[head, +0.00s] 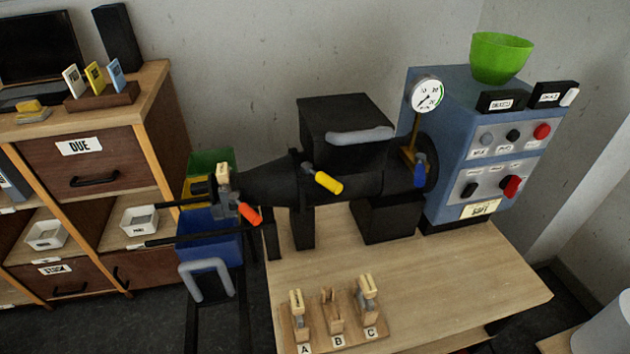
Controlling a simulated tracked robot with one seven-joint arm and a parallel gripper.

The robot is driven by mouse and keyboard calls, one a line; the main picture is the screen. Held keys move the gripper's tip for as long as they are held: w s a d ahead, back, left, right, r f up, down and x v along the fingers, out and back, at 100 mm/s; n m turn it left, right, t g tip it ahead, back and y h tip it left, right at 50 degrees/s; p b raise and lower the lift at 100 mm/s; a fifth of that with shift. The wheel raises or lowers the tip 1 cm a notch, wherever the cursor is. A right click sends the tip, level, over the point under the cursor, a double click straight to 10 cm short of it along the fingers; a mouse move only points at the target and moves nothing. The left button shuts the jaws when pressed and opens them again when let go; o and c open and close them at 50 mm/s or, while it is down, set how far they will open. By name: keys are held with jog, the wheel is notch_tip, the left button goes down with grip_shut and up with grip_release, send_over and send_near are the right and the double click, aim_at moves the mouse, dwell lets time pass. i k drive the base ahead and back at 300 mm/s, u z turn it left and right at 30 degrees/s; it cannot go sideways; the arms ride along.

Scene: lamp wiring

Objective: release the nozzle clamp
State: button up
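A dark machine with a tapering nozzle (262,182) pointing left stands on a wooden table. At the nozzle's left tip is a small fitting with a pale block (223,174) and an orange handle (250,215) slanting down to the right. A yellow handle (328,182) sits on a dark ring where the taper meets the body, also slanting down right. A blue handle (419,170) stands near the blue housing. No label shows which handle belongs to the nozzle clamp, and whether any is locked cannot be told. My gripper is not in view.
The blue housing (450,110) carries a gauge (426,95), switches and a green bowl (500,57). A rack marked A, B, C (335,325) stands at the table's front. Blue (208,240) and green bins are below the nozzle tip. The table's front right is clear.

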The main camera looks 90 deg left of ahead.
aim_at(234, 198)
jog(key=z, duration=0.1)
jog(key=i, duration=0.95)
jog(key=u, duration=4.2)
jog(key=i, duration=1.05)
jog(key=z, duration=0.1)
jog(key=k, duration=0.25)
jog(key=u, duration=0.05)
